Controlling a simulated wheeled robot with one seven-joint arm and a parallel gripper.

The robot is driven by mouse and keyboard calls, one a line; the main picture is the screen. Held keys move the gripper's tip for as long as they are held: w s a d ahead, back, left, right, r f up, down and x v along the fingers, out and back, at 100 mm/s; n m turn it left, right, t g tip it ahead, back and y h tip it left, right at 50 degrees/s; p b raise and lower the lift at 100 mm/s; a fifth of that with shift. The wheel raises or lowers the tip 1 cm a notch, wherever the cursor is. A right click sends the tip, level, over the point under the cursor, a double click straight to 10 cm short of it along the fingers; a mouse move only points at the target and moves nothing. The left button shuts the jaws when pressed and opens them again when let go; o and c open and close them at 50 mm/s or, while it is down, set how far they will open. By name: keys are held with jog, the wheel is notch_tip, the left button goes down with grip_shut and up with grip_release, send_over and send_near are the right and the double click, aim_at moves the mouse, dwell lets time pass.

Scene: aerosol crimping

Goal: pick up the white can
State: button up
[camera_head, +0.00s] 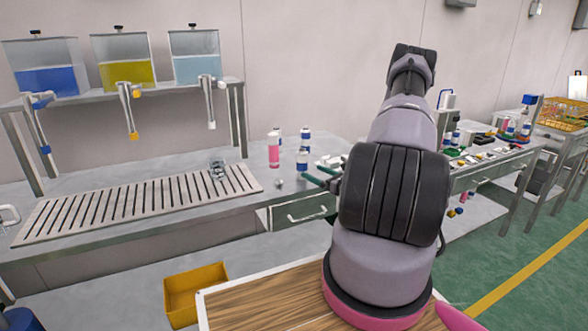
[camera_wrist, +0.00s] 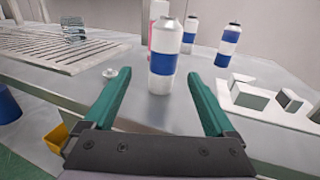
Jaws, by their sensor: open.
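A white can with a blue band (camera_wrist: 166,54) stands upright on the steel bench, centred ahead of my gripper (camera_wrist: 159,82) in the wrist view. The two green fingers are open and spread to either side of its base, and they appear apart from it. In the head view the nearest can of this kind (camera_head: 302,158) stands just beyond the green fingertips (camera_head: 321,176). Two similar white and blue cans (camera_wrist: 229,46) (camera_wrist: 190,34) stand behind it to the right. My arm hides part of the bench in the head view.
A pink bottle with a white top (camera_head: 273,150) stands behind and left of the near can. A small pale part (camera_wrist: 111,73) lies to its left. White blocks (camera_wrist: 250,96) lie on the right. A slotted drain grate (camera_head: 140,203) covers the bench's left side.

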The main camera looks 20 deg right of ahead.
jog(key=shift+w+f+h, duration=0.25)
jog(key=shift+f+h, duration=0.05)
jog(key=shift+f, duration=0.05)
jog(key=x, duration=1)
jog(key=shift+w+r, duration=0.15)
jog(key=shift+r, duration=0.05)
jog(key=shift+d, duration=0.1)
grip_shut()
